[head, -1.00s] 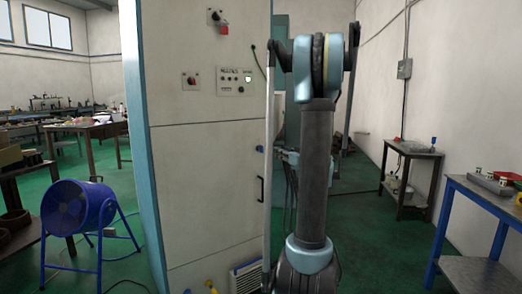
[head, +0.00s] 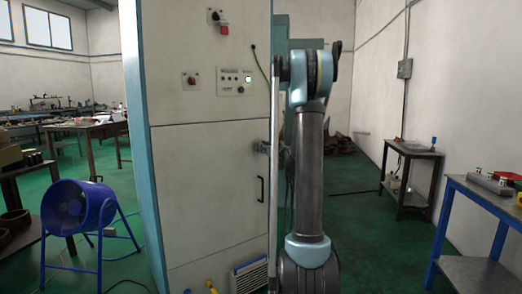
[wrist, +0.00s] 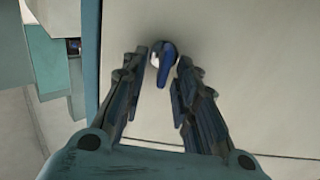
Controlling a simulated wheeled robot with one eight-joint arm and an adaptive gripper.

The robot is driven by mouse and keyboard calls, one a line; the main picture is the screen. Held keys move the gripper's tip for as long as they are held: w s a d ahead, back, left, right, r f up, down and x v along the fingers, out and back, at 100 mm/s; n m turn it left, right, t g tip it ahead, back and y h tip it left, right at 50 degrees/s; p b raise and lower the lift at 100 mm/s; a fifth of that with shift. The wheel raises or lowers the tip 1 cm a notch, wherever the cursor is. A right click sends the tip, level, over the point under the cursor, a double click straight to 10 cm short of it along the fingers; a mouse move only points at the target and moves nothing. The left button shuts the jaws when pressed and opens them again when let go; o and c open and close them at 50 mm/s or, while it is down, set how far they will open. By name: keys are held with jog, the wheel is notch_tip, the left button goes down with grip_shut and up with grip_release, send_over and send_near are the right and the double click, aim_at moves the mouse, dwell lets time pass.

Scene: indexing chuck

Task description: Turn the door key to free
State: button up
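The door key is a blue key (wrist: 162,74) in a round silver lock on the pale cabinet door (head: 210,150). In the wrist view its blue handle points down the picture, slightly tilted. My gripper (wrist: 163,62) is open, with one dark finger on each side of the key. A gap shows between the key and each finger, so I see no grip on it. In the head view my gripper (head: 263,147) is at the door's right edge and hides the key.
A black door handle (head: 261,189) is below my gripper. The green floor between is mostly clear.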

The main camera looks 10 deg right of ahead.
jog(key=shift+w+a, duration=0.2)
jog(key=shift+w, duration=0.2)
grip_shut()
jog(key=shift+d+m, duration=0.1)
jog(key=shift+m, duration=0.3)
jog(key=m, duration=0.5)
jog(key=d+f+m, duration=0.1)
jog(key=m, duration=1.1)
jog(key=shift+w+d+f, duration=0.35)
jog(key=shift+w, duration=0.05)
